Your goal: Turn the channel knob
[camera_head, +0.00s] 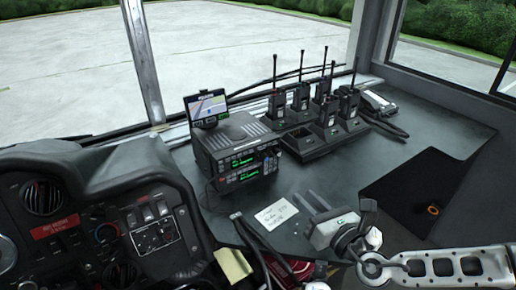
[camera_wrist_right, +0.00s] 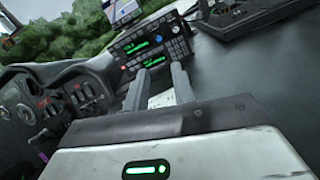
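Two stacked black radio units (camera_head: 238,155) with green displays stand on the dark desk, their fronts facing lower right. In the right wrist view the radio fronts (camera_wrist_right: 150,45) show beyond my fingers, with small knobs and buttons. Which knob is the channel knob I cannot tell. My right gripper (camera_head: 309,196) is above the desk, to the lower right of the radios and apart from them. Its fingers (camera_wrist_right: 160,70) are open with nothing between them. My left gripper is not in view.
Handheld radios stand in a charger (camera_head: 325,140) behind and right of the radio units. A written note (camera_head: 276,214) lies on the desk near my right gripper. A screen (camera_head: 206,107) sits atop the radios. The dashboard (camera_head: 90,205) is at left. A dark mat (camera_head: 420,185) lies at right.

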